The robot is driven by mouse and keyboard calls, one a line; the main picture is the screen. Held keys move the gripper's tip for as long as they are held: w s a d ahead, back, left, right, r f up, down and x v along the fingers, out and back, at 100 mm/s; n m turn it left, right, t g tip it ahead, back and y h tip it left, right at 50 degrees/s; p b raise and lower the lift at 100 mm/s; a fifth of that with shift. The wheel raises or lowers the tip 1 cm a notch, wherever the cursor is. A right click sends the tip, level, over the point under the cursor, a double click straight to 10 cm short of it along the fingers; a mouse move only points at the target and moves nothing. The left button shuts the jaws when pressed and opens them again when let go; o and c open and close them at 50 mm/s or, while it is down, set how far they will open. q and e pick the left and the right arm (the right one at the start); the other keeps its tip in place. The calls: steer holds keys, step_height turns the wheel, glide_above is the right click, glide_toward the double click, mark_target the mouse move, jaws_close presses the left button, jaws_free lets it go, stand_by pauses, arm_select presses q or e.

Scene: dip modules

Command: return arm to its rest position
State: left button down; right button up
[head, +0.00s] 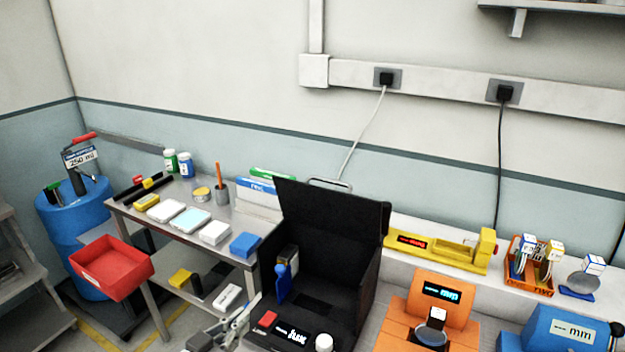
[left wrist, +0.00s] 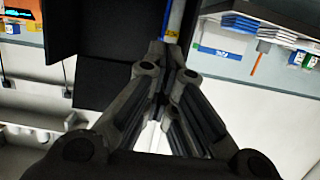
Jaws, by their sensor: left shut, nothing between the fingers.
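My left gripper (head: 243,318) is at the bottom of the head view, in front of the black open case and left of its front panel. In the left wrist view its two fingers (left wrist: 166,58) come together at their tips, shut and with nothing held. A narrow blue and white piece with a yellow label (left wrist: 173,25) shows just beyond the tips; I cannot tell whether they touch it. My right gripper is in neither view.
The black case (head: 330,235) stands with its lid raised. A red bin (head: 112,270) and a metal table (head: 150,212) with boxes and jars are to the left. An orange device (head: 445,312), a blue device (head: 565,330) and a yellow device (head: 440,252) are to the right.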

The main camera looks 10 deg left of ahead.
arm_select(q)
steer(key=s+f+n+g+y, duration=0.15)
steer(key=s+f+g, duration=0.25)
steer(key=s, duration=0.4)
steer(key=s+f+g+y, duration=0.2)
steer(key=s+f+g, duration=0.15)
steer(key=s, duration=0.45)
steer(key=s+f+n+g+y, duration=0.1)
steer(key=s+f+g+y, duration=0.1)
steer(key=s+f+g, duration=0.45)
step_height(320, 180, down, 27)
steer(key=s+t+b, duration=0.1)
steer(key=s+t, duration=0.1)
steer(key=s, duration=0.1)
steer(key=s+a+f+g+b, duration=0.1)
steer(key=s+a+f, duration=0.2)
steer(key=s+f, duration=1.3)
steer(key=shift+a+m, duration=0.15)
steer(key=shift+m, duration=0.3)
